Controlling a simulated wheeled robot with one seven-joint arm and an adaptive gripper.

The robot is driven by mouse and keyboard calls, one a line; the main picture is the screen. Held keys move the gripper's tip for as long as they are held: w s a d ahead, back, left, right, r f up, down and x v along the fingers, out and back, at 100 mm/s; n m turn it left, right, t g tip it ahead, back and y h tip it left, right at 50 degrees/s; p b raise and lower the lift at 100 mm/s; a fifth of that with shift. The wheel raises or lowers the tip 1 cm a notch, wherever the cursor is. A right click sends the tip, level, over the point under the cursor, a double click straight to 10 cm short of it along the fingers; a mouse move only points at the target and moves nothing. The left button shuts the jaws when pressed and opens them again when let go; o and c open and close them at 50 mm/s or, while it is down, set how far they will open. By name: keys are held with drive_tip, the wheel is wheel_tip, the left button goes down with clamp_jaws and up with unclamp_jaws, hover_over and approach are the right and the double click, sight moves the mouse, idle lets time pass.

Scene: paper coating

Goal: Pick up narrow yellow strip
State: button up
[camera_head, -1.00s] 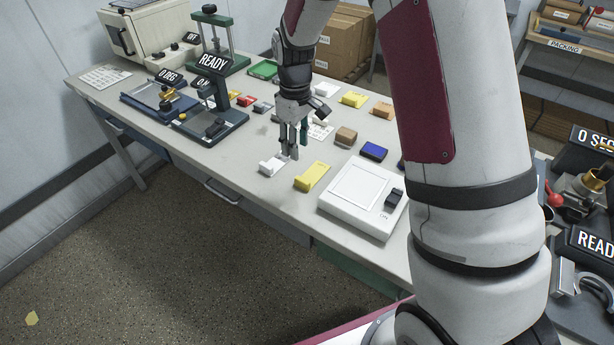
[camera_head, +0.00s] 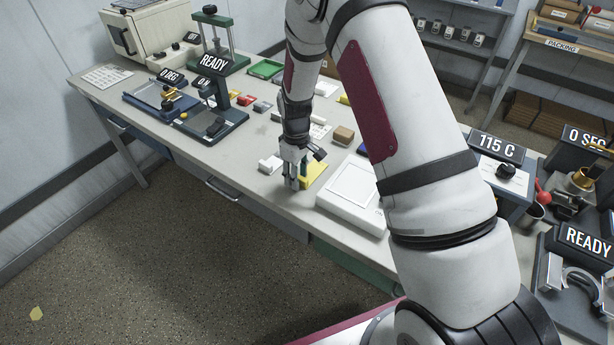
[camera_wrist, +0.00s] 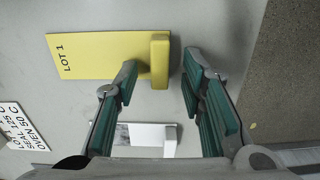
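A flat yellow strip marked LOT 1 lies on the table beside my gripper. It shows in the wrist view (camera_wrist: 95,55) and, partly hidden by the gripper, in the head view (camera_head: 314,175). A raised yellow block stands at one end of it. My gripper (camera_head: 291,184) is low over the table at that end. In the wrist view my gripper (camera_wrist: 160,68) is open, with the raised block between the lines of its two fingertips. Nothing is held, and I cannot tell whether a finger touches the block.
A white piece (camera_head: 271,164) lies left of my gripper and shows between the fingers in the wrist view (camera_wrist: 145,134). A white scale (camera_head: 352,192) stands close on the right. A brown block (camera_head: 343,135) lies behind. The table's front edge is near.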

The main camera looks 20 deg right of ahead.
clamp_jaws()
idle(0.3)
